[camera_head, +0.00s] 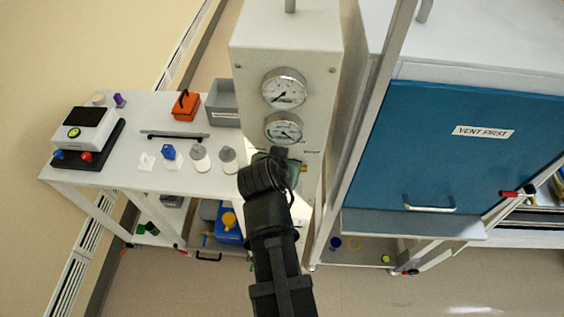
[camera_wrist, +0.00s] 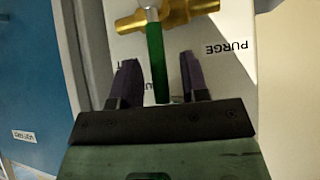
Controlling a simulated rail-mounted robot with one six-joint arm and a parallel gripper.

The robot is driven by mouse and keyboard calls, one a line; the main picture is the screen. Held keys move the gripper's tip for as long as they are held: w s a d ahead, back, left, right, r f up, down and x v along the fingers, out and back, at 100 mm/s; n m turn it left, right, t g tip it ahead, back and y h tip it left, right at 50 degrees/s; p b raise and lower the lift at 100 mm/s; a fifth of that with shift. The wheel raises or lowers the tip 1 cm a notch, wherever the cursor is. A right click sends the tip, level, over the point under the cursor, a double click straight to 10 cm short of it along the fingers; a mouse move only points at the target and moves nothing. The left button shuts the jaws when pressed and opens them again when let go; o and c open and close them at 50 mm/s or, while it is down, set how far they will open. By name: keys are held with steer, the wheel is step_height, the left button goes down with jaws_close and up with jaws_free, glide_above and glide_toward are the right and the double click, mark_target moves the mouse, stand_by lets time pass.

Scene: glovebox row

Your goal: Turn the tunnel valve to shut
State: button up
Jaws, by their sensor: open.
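In the wrist view a valve with a brass body (camera_wrist: 185,12) and a green lever handle (camera_wrist: 155,50) sits on the pale panel. The lever stands across the brass body and runs down between my fingers. My gripper (camera_wrist: 158,62) is open, one dark finger on each side of the lever, with gaps visible. The label PURGE (camera_wrist: 229,38) is right of the valve; another label left of it is mostly hidden, so I cannot tell which valve this is. In the head view my gripper (camera_head: 276,158) is at the gauge panel (camera_head: 250,60), and my arm hides most of the valve.
Two round gauges (camera_head: 284,88) are above my gripper. A blue glovebox door (camera_head: 440,140) marked VENT FIRST, with a handle, stands to the right. A white bench (camera_head: 120,150) with jars, an orange box and a small instrument (camera_head: 83,130) is at the left. Floor shows at the bottom.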

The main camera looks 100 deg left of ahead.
steer(key=p+v, duration=0.7)
steer(key=v, duration=0.3)
steer(key=shift+d+r, duration=0.2)
steer(key=shift+r, duration=0.05)
